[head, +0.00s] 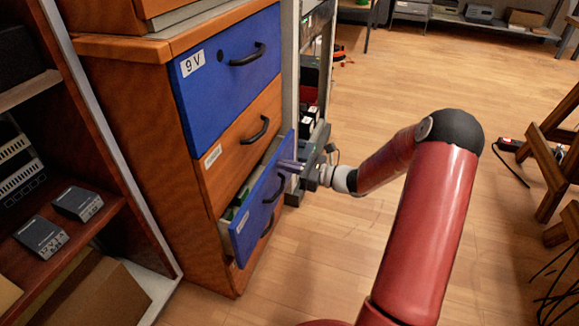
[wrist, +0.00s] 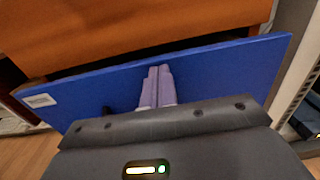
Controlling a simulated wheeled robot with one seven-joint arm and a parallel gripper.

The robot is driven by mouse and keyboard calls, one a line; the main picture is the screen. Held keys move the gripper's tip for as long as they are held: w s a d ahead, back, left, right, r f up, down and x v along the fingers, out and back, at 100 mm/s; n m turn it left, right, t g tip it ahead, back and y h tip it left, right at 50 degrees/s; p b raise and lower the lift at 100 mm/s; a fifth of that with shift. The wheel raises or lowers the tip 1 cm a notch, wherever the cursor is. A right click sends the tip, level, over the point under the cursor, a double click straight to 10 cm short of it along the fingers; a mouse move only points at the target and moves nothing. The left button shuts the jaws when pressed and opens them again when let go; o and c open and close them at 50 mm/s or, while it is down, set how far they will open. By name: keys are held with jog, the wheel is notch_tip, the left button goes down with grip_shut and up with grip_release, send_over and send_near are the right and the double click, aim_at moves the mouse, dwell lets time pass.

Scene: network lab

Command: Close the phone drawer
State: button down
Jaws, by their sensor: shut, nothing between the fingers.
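The open drawer with a blue front (head: 254,211) is low in the wooden cabinet and sticks out from it, with green and light contents showing behind its front. Its label is too small to read. The blue front also shows across the wrist view (wrist: 215,70), with a dark gap above it. My gripper (head: 283,165) is at the upper part of this front, by its dark handle (head: 283,187). In the wrist view my gripper's pale fingers (wrist: 158,72) are together and point at the blue front, with nothing between them. I cannot tell whether they touch it.
The wooden cabinet has a blue top drawer marked 9V (head: 227,62) and an orange drawer (head: 235,140) below it, both closed. A shelf with grey devices (head: 42,236) stands at the left. A rack (head: 312,60) stands right of the cabinet.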

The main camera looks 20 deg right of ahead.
aim_at(270, 161)
jog(key=p+x, duration=0.1)
jog(key=x, duration=0.3)
jog(key=shift+w+a, duration=0.1)
jog(key=shift+a, duration=0.2)
jog(key=shift+w+a+r, duration=0.1)
jog(key=shift+w, duration=0.05)
